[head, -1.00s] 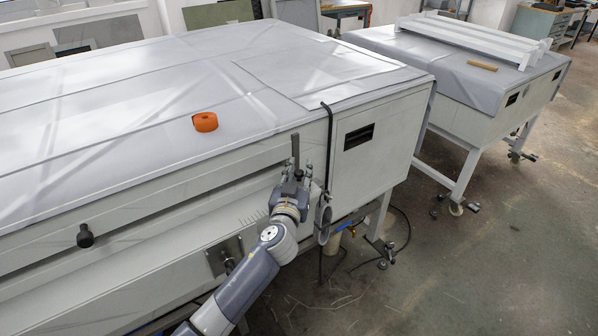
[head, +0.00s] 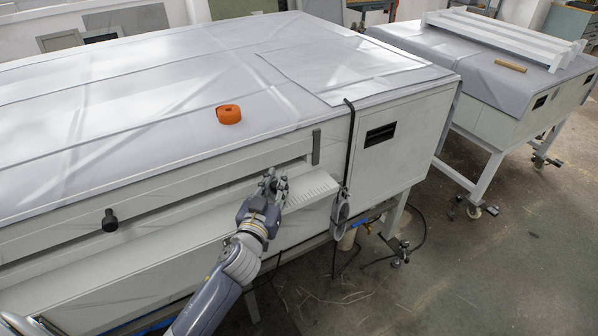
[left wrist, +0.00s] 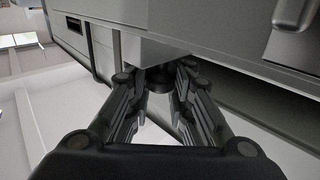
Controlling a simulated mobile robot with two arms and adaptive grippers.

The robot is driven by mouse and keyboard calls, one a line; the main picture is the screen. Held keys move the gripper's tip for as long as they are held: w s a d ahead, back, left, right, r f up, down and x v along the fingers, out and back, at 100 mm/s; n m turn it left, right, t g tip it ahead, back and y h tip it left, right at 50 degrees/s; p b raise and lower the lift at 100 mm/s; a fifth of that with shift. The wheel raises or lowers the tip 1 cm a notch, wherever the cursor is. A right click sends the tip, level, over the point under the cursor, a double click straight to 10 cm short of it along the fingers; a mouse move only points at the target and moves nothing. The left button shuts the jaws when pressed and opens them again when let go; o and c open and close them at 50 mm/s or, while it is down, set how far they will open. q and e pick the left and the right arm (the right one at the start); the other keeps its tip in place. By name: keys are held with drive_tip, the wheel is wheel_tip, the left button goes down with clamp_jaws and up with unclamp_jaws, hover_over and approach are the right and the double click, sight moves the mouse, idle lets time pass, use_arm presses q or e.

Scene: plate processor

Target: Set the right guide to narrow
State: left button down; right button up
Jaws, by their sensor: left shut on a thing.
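The processor's front has a long horizontal slot (head: 180,205). A black knob (head: 110,220) stands out at its left part, apart from my gripper. My left gripper (head: 273,182) is at the right part of the slot, left of a dark upright bar (head: 316,147). In the left wrist view, its fingers (left wrist: 158,95) are closed around a short dark knob (left wrist: 158,78) under a light grey block (left wrist: 150,52). I take this to be the right guide's knob; in the head view the fingers hide it. My right gripper is not in view.
An orange roll (head: 228,115) lies on the large machine's covered top (head: 130,110). A black strap (head: 349,150) hangs down the front, right of my gripper, with a grey ring-shaped part at its lower end. A second table (head: 480,85) stands at the right, with open floor in front.

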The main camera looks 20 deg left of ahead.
use_arm(q)
drive_tip(key=s+a, duration=0.2)
drive_tip(key=s, duration=0.1)
drive_tip(key=shift+s+f, duration=0.15)
drive_tip(key=shift+s+a+f, duration=0.15)
drive_tip(key=c, duration=1.8)
unclamp_jaws()
drive_tip(key=shift+a, duration=0.1)
drive_tip(key=shift+o, duration=0.2)
drive_tip(key=shift+s+a+r, duration=0.1)
drive_tip(key=shift+s+r, duration=0.15)
drive_tip(key=shift+s, duration=0.05)
drive_tip(key=s+d, duration=0.1)
drive_tip(key=s, duration=1.1)
drive_tip(key=shift+d, duration=0.25)
drive_tip(key=shift+f, duration=0.1)
